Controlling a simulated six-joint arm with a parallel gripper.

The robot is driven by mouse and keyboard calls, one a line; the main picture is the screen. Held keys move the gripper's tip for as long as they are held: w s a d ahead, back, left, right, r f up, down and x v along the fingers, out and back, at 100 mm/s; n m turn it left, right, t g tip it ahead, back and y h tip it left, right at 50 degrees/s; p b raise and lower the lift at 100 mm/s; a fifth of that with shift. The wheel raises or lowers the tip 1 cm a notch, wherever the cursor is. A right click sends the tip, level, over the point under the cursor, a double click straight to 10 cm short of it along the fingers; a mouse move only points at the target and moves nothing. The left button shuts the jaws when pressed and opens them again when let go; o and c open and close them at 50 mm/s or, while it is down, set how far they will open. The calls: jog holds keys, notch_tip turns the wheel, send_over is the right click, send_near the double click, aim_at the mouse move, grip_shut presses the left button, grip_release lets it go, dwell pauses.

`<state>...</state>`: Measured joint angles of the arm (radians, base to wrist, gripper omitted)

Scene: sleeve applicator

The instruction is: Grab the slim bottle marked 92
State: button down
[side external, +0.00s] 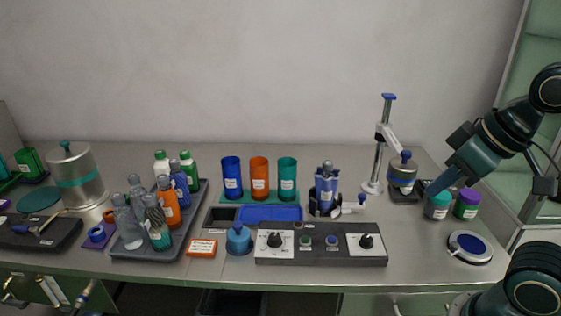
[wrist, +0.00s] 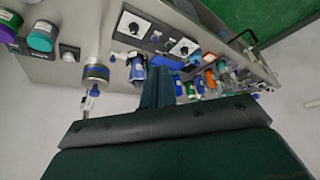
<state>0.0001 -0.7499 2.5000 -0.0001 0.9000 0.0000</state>
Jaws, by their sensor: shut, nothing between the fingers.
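Several slim bottles stand close together in a grey tray (side external: 190,235) at the left of the bench. Among them are an orange bottle (side external: 168,208), a blue one (side external: 179,186), a clear one (side external: 127,224), a dark patterned one (side external: 158,230) and green-and-white ones behind, such as the green one (side external: 189,170). Their labels are too small to read, so I cannot tell which is marked 92. My gripper (side external: 431,191) is shut and empty at the far right, well away from the tray. It also shows in the wrist view (wrist: 158,85), where the bottles appear small beyond it.
Close to my gripper are a teal-lidded jar (side external: 437,206), a purple-lidded jar (side external: 467,204) and a stand with a vertical post (side external: 380,150). A control box (side external: 320,246), three coloured cups such as the orange one (side external: 260,178), and a blue holder (side external: 326,190) occupy the middle.

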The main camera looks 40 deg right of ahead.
jog(key=c, duration=0.6)
grip_release()
